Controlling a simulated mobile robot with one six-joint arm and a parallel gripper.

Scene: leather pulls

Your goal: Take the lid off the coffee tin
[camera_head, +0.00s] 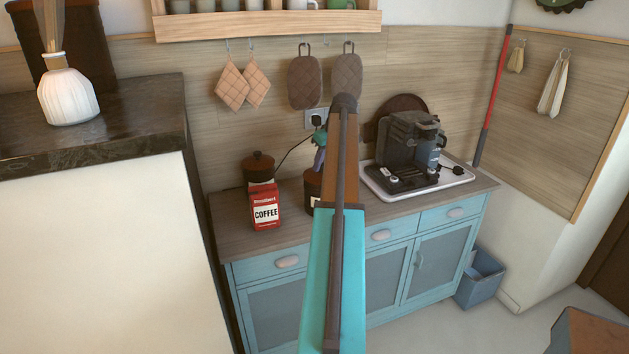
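A dark brown tin (258,168) with a knobbed lid stands on the left part of the counter, behind a red packet (265,206) labelled COFFEE. The lid sits on that tin; its lower front is hidden. A second dark tin (313,186) with a pale label stands further right, largely hidden by my arm. I cannot tell which is the coffee tin. Small teal and purple parts, seemingly of my gripper (320,150), show just left of my arm above the second tin. My arm hides most of the gripper, so its fingers and any contact are unclear.
A coffee machine (408,150) stands on a white tray (455,182) at the right of the wooden counter (237,235). A black cord runs from the wall socket (316,118). A tall cabinet (90,250) borders the counter's left. Pot holders (304,83) hang above.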

